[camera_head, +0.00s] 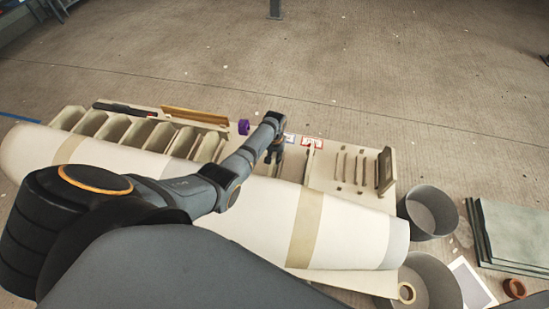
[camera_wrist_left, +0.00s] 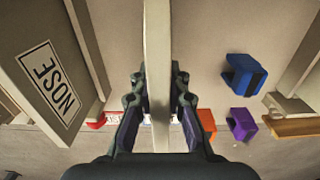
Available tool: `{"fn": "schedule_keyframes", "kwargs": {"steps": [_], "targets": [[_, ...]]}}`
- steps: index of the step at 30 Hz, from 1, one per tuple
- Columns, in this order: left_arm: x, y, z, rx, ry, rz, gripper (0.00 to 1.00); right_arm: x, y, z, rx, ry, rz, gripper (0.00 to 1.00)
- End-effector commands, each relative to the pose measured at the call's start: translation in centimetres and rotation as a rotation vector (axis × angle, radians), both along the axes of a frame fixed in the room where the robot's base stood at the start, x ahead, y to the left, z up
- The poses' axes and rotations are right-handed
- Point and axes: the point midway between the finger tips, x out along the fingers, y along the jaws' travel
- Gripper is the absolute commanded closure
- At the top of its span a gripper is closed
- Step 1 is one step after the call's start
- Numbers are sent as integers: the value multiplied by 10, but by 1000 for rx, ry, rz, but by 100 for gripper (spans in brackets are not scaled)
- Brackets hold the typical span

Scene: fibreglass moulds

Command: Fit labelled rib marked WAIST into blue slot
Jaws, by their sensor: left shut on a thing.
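My left gripper (camera_head: 272,158) is over the far middle of the workbench in the head view. In the left wrist view the left gripper (camera_wrist_left: 160,120) is shut on a thin pale upright rib (camera_wrist_left: 158,60), gripping it on both sides. The held rib's label is not visible, so I cannot tell if it is marked WAIST. A blue block (camera_wrist_left: 243,75) with a dark band, perhaps the blue slot, lies to the right of the held rib, apart from it. My right gripper is not in view.
A rib marked NOSE (camera_wrist_left: 52,85) stands to the left of the held one. Purple (camera_wrist_left: 241,124) and orange (camera_wrist_left: 205,122) blocks lie at right. A long white mould (camera_head: 255,215) fills the near side. Grey buckets (camera_head: 430,210) stand at right.

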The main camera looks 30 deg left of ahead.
Motion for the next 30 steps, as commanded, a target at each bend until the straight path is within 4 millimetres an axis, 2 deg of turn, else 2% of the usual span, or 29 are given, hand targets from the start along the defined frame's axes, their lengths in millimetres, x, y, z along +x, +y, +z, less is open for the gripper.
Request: {"fn": "schedule_keyframes", "kwargs": {"steps": [20, 21, 25, 27, 30], "targets": [[1, 0, -18, 0, -1, 0, 100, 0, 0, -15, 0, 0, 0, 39], [1, 0, -17, 1, -2, 0, 83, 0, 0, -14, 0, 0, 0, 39], [1, 0, -16, 0, -1, 0, 65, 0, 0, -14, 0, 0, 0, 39], [0, 0, -17, 0, -1, 0, 59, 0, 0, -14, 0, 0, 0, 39], [0, 0, -17, 0, -1, 0, 59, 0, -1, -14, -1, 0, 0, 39]]}}
